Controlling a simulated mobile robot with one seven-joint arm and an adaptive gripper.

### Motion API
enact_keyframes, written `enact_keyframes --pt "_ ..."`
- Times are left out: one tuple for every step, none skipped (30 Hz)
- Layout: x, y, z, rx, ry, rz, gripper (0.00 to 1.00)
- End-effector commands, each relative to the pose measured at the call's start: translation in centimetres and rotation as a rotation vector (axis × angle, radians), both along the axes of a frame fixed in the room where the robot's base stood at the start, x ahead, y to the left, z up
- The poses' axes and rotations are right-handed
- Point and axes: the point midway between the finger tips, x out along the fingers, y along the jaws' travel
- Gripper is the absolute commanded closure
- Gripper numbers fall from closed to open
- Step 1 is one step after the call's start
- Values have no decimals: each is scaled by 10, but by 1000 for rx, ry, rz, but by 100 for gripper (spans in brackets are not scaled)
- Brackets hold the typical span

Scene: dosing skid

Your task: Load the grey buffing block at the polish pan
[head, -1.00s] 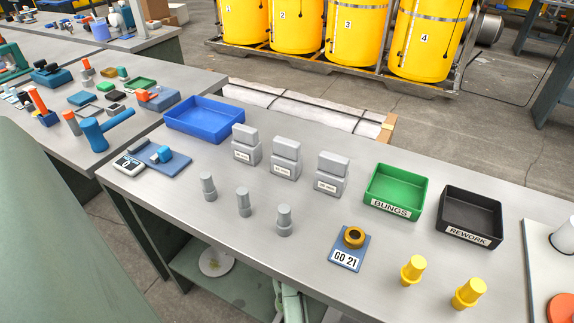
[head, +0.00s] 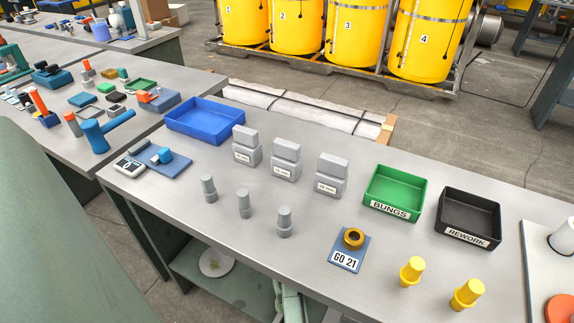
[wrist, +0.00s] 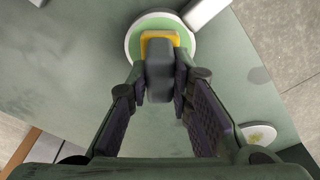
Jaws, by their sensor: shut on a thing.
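In the wrist view my gripper (wrist: 161,84) is shut on a dark grey block (wrist: 160,68), which I take for the buffing block. The block sits between both fingertips. Beyond it is a round green dish with a pale rim (wrist: 133,48), likely the polish pan. A yellow piece (wrist: 160,36) shows around the block's far end, over the dish. I cannot tell whether the yellow piece belongs to the block or the dish, or whether the block touches the dish. My gripper and the block are not visible in the head view.
In the wrist view, a white cylinder (wrist: 205,10) stands close to the dish's upper right. A white disc (wrist: 259,135) lies to the right on the green surface (wrist: 75,85).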

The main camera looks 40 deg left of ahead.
Motion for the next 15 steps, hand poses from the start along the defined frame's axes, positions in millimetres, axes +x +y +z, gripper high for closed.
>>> enact_keyframes --pt "-1 -1 -2 -2 1 0 100" --pt "-1 -1 -2 -2 1 0 100" --pt "-1 -1 -2 -2 1 0 100" --pt "-1 -1 -2 -2 1 0 100" --pt "-1 -1 -2 -3 2 0 100" --pt "-1 -1 -2 -3 2 0 100" --pt "-1 -1 -2 -3 2 0 100" --pt "-1 -1 -2 -3 2 0 100" --pt "-1 -1 -1 -3 2 0 100" --pt "-1 -1 0 -3 2 0 100" --pt "-1 -1 1 -3 2 0 100" --pt "-1 -1 4 -3 2 0 100" --pt "-1 -1 6 -3 2 0 100" --pt "-1 -1 8 -2 1 0 100" --pt "-1 -1 12 -2 1 0 100"
